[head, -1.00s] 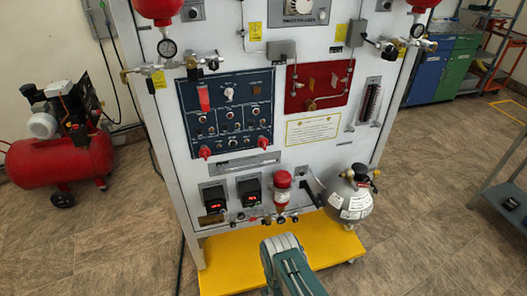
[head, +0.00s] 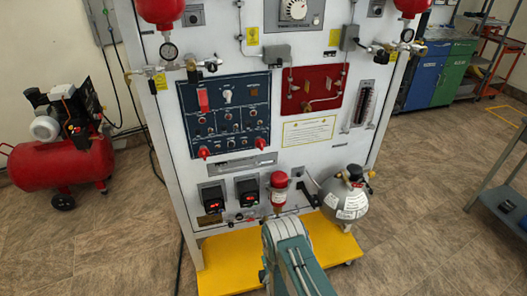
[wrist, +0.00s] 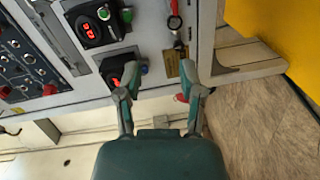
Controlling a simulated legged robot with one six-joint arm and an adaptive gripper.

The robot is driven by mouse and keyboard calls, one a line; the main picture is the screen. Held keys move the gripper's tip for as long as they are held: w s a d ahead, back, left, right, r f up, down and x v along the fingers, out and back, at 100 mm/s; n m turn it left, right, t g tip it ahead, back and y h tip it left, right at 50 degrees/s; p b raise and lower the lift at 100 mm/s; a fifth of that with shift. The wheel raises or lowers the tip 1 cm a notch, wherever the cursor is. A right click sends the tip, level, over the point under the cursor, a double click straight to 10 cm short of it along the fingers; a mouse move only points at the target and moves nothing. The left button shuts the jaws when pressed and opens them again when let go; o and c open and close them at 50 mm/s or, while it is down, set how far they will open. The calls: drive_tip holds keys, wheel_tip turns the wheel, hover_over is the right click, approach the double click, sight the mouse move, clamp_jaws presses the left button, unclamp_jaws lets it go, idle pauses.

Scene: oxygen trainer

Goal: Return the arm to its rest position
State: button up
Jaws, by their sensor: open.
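My arm (head: 286,252), teal and grey, rises from the bottom middle of the head view, in front of the trainer's yellow base. My gripper is hidden in the head view. In the wrist view, my gripper (wrist: 160,90) has two teal and grey fingers spread apart. No object is held between them. Behind the fingers is the lower part of the white trainer panel (wrist: 88,64), with two red-lit displays (wrist: 97,15), seen turned on its side. I cannot tell how far the fingertips are from the panel.
The yellow base (head: 222,270) sticks out at the panel's foot. A grey sphere tank (head: 344,196) and a red-topped jar (head: 278,190) are near my arm. A red compressor (head: 60,160) stands left and a grey table (head: 500,190) right.

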drive_tip(key=w+d+r+m+g+h, duration=0.1)
drive_tip(key=w+r+m, duration=0.3)
drive_tip(key=r, duration=0.5)
drive_tip(key=w+d+r+m+g+h, duration=0.1)
drive_tip(key=w+r, duration=0.5)
drive_tip(key=r, duration=0.4)
drive_tip(key=s+d+r+m+g, duration=0.1)
drive_tip(key=d+r+m, duration=0.1)
drive_tip(key=r, duration=0.6)
drive_tip(key=s+d+r+m+g, duration=0.2)
drive_tip(key=r, duration=0.6)
drive_tip(key=s+d+r+m+g+h, duration=0.1)
drive_tip(key=s+d+r+m, duration=0.2)
drive_tip(key=s+r, duration=0.4)
drive_tip(key=s+d+r+m+g+h, duration=0.1)
drive_tip(key=s+d+r+m, duration=0.15)
drive_tip(key=s+r, duration=0.45)
drive_tip(key=s+d+r+m+g, duration=0.1)
drive_tip(key=s+m, duration=0.1)
drive_tip(key=s, duration=0.8)
drive_tip(key=s+d+r+m+g, duration=0.1)
drive_tip(key=s+d+m+g, duration=0.1)
drive_tip(key=s, duration=0.9)
drive_tip(key=shift+s+d+r+m+g, duration=0.2)
drive_tip(key=shift+d+r+m+g, duration=0.15)
drive_tip(key=shift+m, duration=0.2)
drive_tip(key=shift+a, duration=0.1)
